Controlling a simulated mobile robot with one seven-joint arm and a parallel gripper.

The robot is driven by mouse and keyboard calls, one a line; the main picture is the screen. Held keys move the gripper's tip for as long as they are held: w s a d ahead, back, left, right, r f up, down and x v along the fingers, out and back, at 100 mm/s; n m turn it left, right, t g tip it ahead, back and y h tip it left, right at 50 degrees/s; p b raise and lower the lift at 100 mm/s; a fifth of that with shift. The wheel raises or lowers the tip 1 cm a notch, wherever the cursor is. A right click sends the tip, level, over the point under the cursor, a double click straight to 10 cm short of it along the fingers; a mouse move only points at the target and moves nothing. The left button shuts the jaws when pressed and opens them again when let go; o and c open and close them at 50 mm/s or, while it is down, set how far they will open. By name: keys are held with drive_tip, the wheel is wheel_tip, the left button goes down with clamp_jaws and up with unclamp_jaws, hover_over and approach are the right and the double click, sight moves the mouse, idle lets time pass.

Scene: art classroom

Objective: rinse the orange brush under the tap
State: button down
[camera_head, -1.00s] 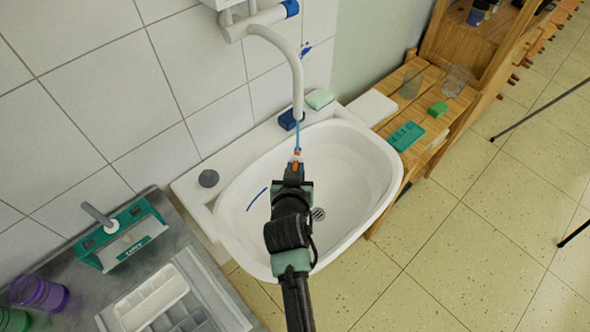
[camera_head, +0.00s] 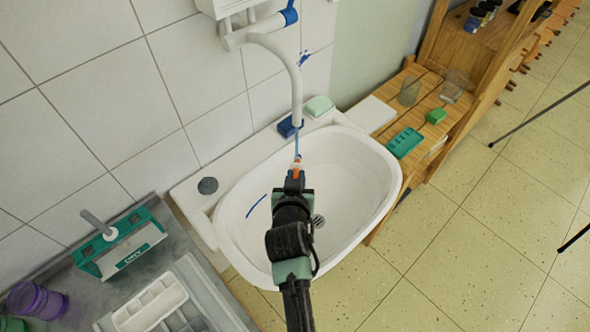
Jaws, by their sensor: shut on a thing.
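The white tap (camera_head: 297,90) curves down over the white sink (camera_head: 226,225). A thin blue stream (camera_head: 297,143) runs from the spout down to the tip of what I hold. My gripper (camera_head: 296,176) is over the basin below the spout, shut on the orange brush (camera_head: 296,173). Only a small orange part and a pale tip of the brush show; the gripper hides the rest. The blue tap handle (camera_head: 290,14) is at the upper right of the white unit on the wall.
A blue sponge (camera_head: 287,127) and a pale green soap (camera_head: 318,106) lie on the sink's back rim. A wooden shelf (camera_head: 424,90) with glasses stands at right. A grey counter with a white tray (camera_head: 150,303) is at lower left.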

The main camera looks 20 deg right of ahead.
drive_tip(key=shift+w+a, duration=0.1)
drive_tip(key=shift+a, duration=0.05)
drive_tip(key=shift+d, duration=0.3)
idle(0.3)
drive_tip(key=shift+a, duration=0.3)
idle(0.4)
drive_tip(key=s+a+p, duration=0.1)
drive_tip(key=s+a, duration=0.2)
drive_tip(key=s, duration=0.3)
drive_tip(key=shift+s+p, duration=0.2)
drive_tip(key=shift+p, duration=0.1)
idle(0.4)
idle(0.7)
